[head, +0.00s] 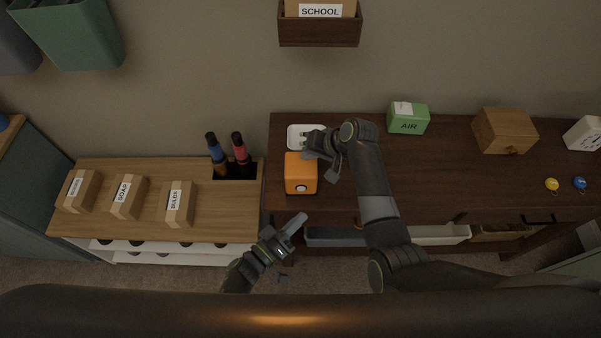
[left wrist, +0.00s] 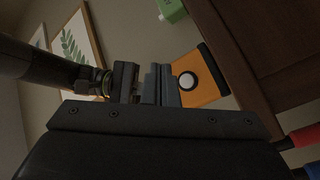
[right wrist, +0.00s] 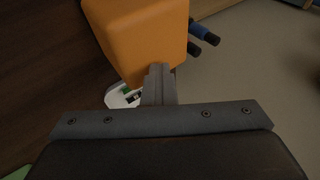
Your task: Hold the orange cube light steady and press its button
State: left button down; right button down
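The orange cube light (head: 301,170) stands near the left front edge of the dark desk. Its round white button (head: 300,188) is on the side facing me; the left wrist view shows it with a dark ring (left wrist: 188,80). My right gripper (head: 315,152) is at the cube's back right top edge. In the right wrist view its fingers (right wrist: 159,80) are together and overlap the cube's lower corner (right wrist: 145,40), with nothing between them; contact is unclear. My left gripper (head: 299,221) is in front of and below the cube, apart from it, its fingers together and empty.
A white socket-like object (head: 300,132) lies behind the cube. The green AIR box (head: 408,119) and a wooden box (head: 504,131) stand farther right. A lower wooden cabinet (head: 145,215) with labelled blocks is on the left. Open drawers (head: 335,238) stick out under the desk.

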pick_arm(q)
jog(key=shift+w, duration=2.7)
pick_arm(e)
jog(key=shift+s+d+f, duration=0.1)
jog(key=shift+s+f, duration=0.05)
jog(key=shift+f, duration=0.15)
pick_arm(q)
jog(key=shift+w+f, duration=0.1)
jog(key=shift+w, duration=0.4)
jog(key=shift+w, duration=0.15)
jog(key=shift+s, duration=0.6)
jog(key=s, duration=0.6)
